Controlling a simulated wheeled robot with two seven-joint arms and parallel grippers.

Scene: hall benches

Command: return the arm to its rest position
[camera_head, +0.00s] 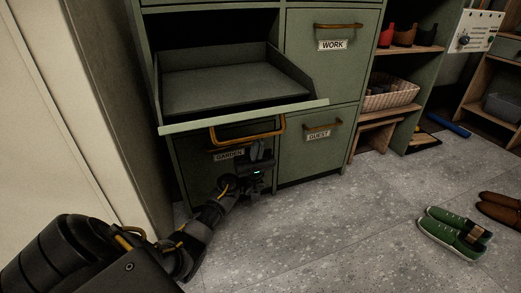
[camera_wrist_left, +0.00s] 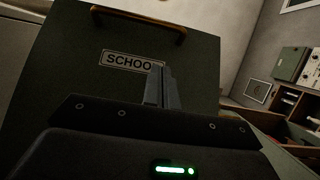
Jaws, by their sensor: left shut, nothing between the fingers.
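My left arm reaches in from the lower left in the head view. My left gripper (camera_head: 258,152) is in front of the green cabinet, just below the front of a pulled-out drawer (camera_head: 230,85). In the left wrist view the fingers (camera_wrist_left: 161,86) are together with nothing between them. They overlap the end of the drawer's SCHOOL label (camera_wrist_left: 130,61) in that view. The drawer's brass handle (camera_wrist_left: 140,22) is above the fingers and apart from them. My right gripper is not in view.
The open drawer looks empty. The closed GARDEN drawer (camera_head: 205,180), GUEST drawer (camera_head: 300,155) and WORK drawer (camera_head: 335,70) are around it. Right stand shelves with a wicker basket (camera_head: 385,98).

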